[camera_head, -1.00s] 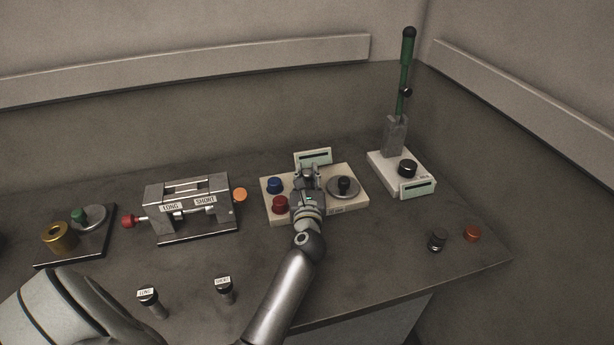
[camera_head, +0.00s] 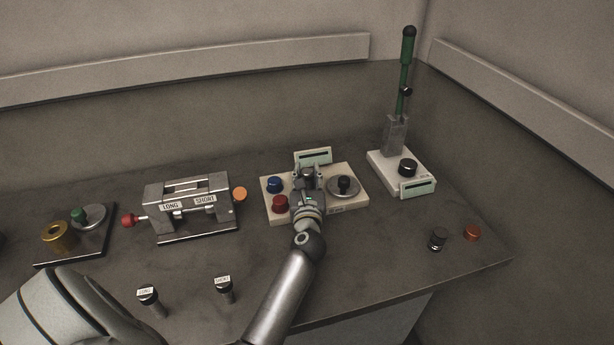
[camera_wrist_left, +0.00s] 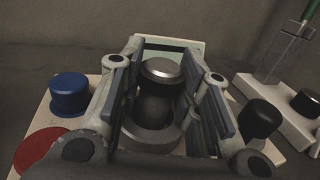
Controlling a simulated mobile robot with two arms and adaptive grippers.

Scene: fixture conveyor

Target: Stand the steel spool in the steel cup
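In the head view my left gripper (camera_head: 308,175) is over the middle of a pale box, hiding most of spool and cup. My right gripper is not in view.
The pale box (camera_head: 353,203) carries a blue button (camera_head: 274,185), a red button (camera_head: 280,204) and a dial with a black knob (camera_head: 344,185). A green-lever unit (camera_head: 384,174) stands right. A metal LONG/SHORT fixture (camera_head: 190,225) stands left.

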